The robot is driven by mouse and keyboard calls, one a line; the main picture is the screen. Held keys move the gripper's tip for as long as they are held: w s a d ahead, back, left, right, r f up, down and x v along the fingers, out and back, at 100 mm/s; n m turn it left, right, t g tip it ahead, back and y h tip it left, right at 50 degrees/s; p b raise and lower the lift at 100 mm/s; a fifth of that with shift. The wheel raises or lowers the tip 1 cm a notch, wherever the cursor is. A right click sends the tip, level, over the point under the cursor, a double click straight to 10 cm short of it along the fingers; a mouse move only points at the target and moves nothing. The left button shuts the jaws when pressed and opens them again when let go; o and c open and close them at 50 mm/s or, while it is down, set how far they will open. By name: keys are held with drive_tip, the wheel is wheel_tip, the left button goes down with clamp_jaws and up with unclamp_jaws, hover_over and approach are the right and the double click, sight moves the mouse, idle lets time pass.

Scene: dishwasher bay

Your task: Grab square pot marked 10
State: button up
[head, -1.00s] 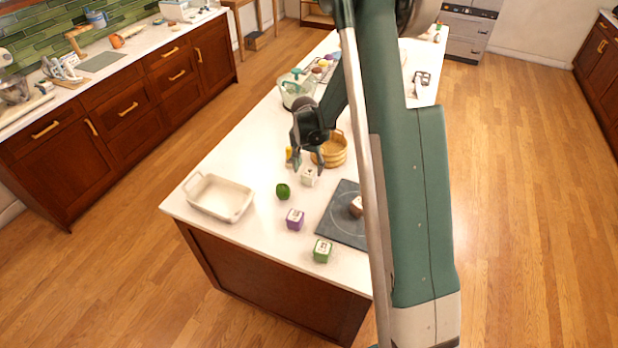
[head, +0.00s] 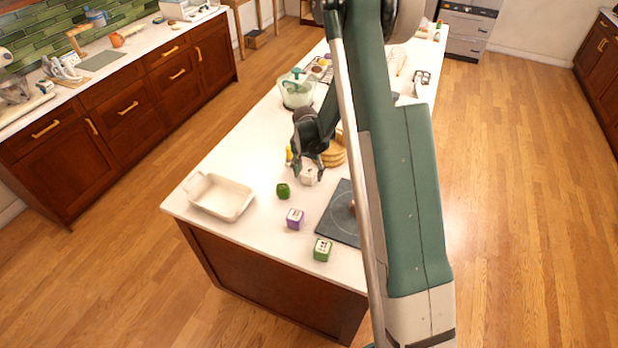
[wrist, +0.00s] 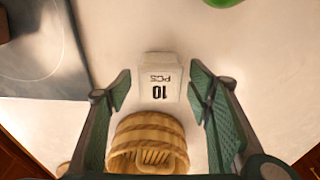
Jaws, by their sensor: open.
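The square pot marked 10 (wrist: 160,77) is a small white block-shaped pot with "10 PCS" in dark print, seen upside down in the wrist view. In the head view the white pot (head: 308,178) stands on the island counter below my gripper. My gripper (wrist: 160,88) is open, with one finger on each side of the pot in the picture. In the wrist view there are gaps between the pot and both fingers. In the head view the gripper (head: 308,171) partly covers the pot. I cannot tell how far the fingertips are above the counter.
A striped wooden basket (wrist: 147,140) stands close beside the pot. A green round item (head: 283,190), a purple pot (head: 295,219) and a green pot (head: 322,250) stand nearby. A white baking dish (head: 220,197) is at left, a dark slab (head: 338,220) at right.

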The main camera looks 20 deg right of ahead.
sight(309, 171)
drive_tip(key=c, duration=1.1)
drive_tip(key=shift+o, duration=0.2)
drive_tip(key=shift+r, duration=0.1)
drive_tip(key=shift+r+b, duration=0.85)
drive_tip(key=shift+r, duration=4.1)
